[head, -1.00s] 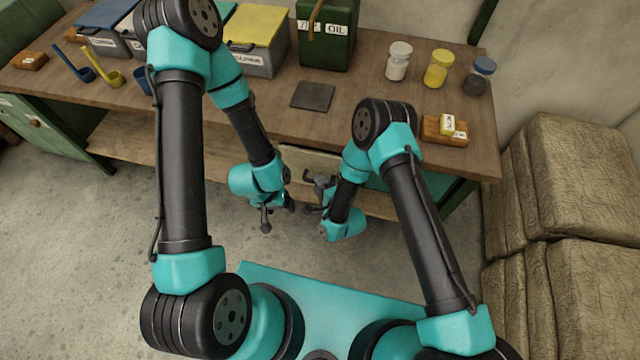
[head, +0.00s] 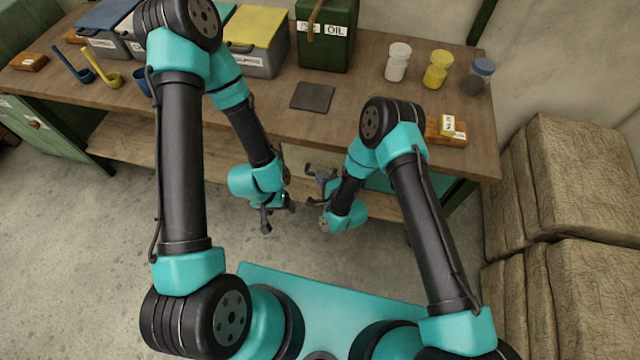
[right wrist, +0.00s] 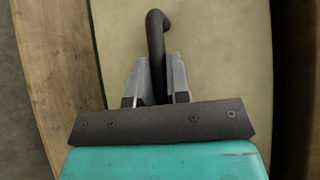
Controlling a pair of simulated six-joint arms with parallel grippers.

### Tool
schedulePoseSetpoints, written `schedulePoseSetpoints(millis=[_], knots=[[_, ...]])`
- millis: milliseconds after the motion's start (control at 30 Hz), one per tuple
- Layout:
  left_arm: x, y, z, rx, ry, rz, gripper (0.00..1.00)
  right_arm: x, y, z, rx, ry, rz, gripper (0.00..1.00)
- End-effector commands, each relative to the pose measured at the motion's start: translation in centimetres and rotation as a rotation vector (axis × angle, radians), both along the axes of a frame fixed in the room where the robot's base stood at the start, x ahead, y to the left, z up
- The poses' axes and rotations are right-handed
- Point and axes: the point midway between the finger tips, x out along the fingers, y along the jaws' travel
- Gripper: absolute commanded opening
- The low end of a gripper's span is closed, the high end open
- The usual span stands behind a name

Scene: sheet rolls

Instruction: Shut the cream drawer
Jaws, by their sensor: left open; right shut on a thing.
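The cream drawer (head: 298,158) sits under the front edge of the workbench, partly hidden by my arms in the head view. Its pale front (right wrist: 220,60) fills much of the right wrist view. A dark bar handle (right wrist: 156,30) stands out from that front. My right gripper (right wrist: 158,80) is shut on the handle, with a finger on either side; in the head view it (head: 321,180) is at the drawer. My left gripper (head: 278,214) is open and empty, lower and to the left, apart from the drawer. I cannot tell how far the drawer stands out.
The wooden workbench (head: 375,130) carries a dark square plate (head: 313,96), a green oil can (head: 327,55), several jars and lidded bins. A wooden shelf (head: 135,155) runs below it. Wrapped bales (head: 570,190) stand at the right. The floor at left is clear.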

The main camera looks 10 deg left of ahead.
Motion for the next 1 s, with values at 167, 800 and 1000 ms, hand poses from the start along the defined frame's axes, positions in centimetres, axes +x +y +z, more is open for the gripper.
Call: schedulePoseSetpoints(millis=[167, 800, 1000], knots=[[0.0, 0.0, 0.0, 0.0, 0.0, 0.0, 0.67, 1.48, -0.05, 0.0, -0.001, 0.001, -0.001, 0.0], [0.0, 0.0, 0.0, 0.0, 0.0, 0.0, 0.67, 1.4, -0.04, 0.01, -0.002, 0.0, -0.001, 0.42], [0.0, 0.0, 0.0, 0.0, 0.0, 0.0, 0.67, 1.02, -0.44, 0.05, -0.002, 0.001, 0.0, 0.42]])
